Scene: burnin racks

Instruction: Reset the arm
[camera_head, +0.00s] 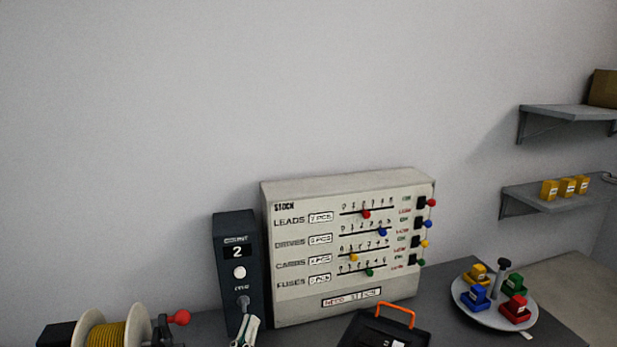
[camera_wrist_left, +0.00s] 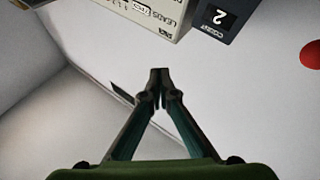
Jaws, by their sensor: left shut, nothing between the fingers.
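My left gripper (camera_head: 246,328) shows small at the bottom edge of the head view, in front of the dark counter box (camera_head: 238,272). In the left wrist view its two fingers (camera_wrist_left: 160,75) meet at the tips, shut and empty. The counter box reads 2 and has a white button and a lever; the gripper overlaps the area just below the lever, and I cannot tell whether they touch. The box also shows upside down in the left wrist view (camera_wrist_left: 216,18). My right gripper is in neither view.
A stock panel (camera_head: 300,225) with coloured sliders stands right of the box. A yellow wire reel (camera_head: 112,335) with a red knob (camera_head: 180,317) is left. A black case with an orange handle (camera_head: 397,310) and a round tray (camera_head: 462,293) of coloured blocks are right. Shelves (camera_head: 560,113) hang far right.

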